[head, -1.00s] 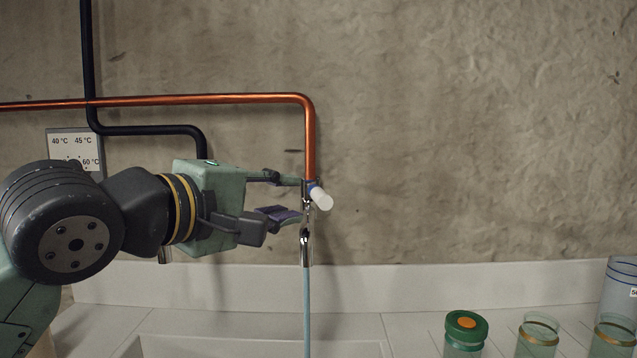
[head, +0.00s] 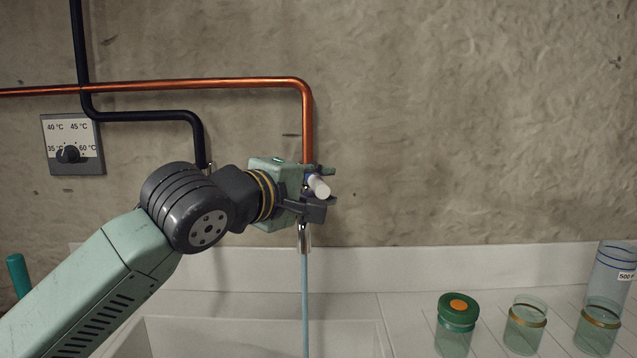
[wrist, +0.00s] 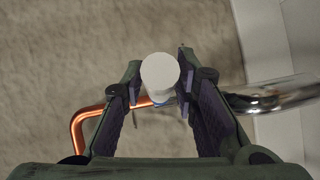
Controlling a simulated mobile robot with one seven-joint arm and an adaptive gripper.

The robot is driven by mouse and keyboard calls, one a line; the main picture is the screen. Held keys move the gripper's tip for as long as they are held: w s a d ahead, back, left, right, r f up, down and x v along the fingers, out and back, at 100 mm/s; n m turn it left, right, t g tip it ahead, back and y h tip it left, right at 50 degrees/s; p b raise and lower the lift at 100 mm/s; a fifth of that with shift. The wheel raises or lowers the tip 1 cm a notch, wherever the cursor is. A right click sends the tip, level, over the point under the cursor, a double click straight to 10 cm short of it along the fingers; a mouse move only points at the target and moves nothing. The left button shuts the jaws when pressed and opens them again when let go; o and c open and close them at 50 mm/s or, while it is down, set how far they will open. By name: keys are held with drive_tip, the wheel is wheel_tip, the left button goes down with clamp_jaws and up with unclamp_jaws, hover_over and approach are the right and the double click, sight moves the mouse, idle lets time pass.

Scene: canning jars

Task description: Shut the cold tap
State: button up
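The cold tap (head: 303,236) hangs at the lower end of a copper pipe (head: 307,125), above the sink. Its white handle (head: 319,186) sticks out toward the camera and slants down to the right. A thin blue stream of water (head: 305,300) falls from the spout. My gripper (head: 325,186) is at the tap, one finger above the handle and one below it. In the wrist view, the white handle (wrist: 159,75) sits between the two spread fingertips (wrist: 158,78). I cannot tell whether either finger touches it. The gripper partly hides the tap body.
A temperature dial (head: 69,154) is on the wall at left, with a black pipe (head: 150,115) beside it. The sink (head: 160,335) is below. A green-lidded jar (head: 457,320), two open jars (head: 525,325) (head: 597,330) and a tall clear container (head: 610,270) stand on the counter at right.

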drive_tip(key=shift+c, duration=0.4)
clamp_jaws()
